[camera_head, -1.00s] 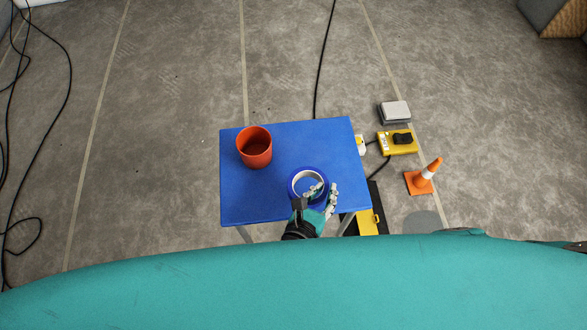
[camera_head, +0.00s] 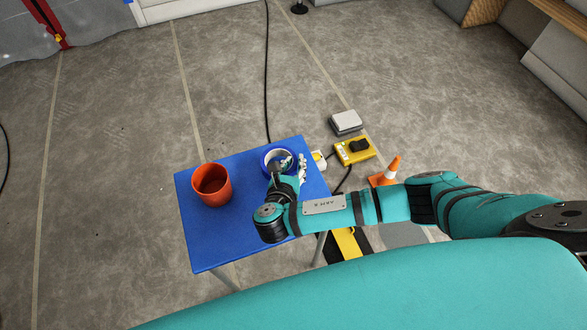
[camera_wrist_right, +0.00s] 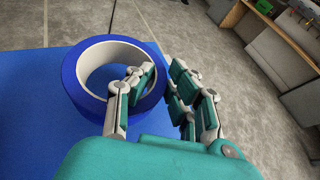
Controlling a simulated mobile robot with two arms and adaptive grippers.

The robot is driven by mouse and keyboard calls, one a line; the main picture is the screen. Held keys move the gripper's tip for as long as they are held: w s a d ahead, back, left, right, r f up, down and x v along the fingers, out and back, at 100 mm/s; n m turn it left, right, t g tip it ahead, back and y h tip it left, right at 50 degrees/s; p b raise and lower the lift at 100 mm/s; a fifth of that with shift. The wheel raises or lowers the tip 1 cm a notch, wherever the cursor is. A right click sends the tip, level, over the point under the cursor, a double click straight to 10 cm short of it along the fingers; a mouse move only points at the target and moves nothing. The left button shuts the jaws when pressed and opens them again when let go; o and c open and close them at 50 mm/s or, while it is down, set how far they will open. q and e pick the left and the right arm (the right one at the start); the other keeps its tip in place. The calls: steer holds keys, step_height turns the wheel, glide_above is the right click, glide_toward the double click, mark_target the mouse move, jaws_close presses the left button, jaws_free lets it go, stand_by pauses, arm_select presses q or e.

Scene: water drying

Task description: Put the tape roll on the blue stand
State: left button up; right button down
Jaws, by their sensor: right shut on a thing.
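The tape roll (camera_head: 264,163) is blue with a pale inner core. In the head view it shows over the far right part of the blue stand (camera_head: 225,232), a flat blue table. My right gripper (camera_head: 294,165) is shut on the tape roll's near right side. In the right wrist view, one finger of the gripper (camera_wrist_right: 160,90) reaches into the hole of the tape roll (camera_wrist_right: 72,84) and the others are outside its wall. I cannot tell whether the roll touches the stand or hangs above it. My left gripper is not in view.
An orange-red cup (camera_head: 213,190) stands on the left part of the stand. The front left of the stand top is bare. On the floor to the right are a yellow box (camera_head: 350,155), a grey case (camera_head: 346,121) and an orange cone (camera_head: 387,172).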

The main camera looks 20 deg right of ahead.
step_height(320, 180, down, 2)
steer(key=shift+f, duration=0.15)
steer(key=c, duration=1.3)
jaws_free()
steer(key=shift+o, duration=0.2)
steer(key=shift+s+a, duration=0.1)
steer(key=shift+s, duration=0.05)
steer(key=p+v, duration=0.1)
steer(key=v, duration=1)
steer(key=shift+s+a+r, duration=0.15)
steer(key=shift+s+r, duration=0.15)
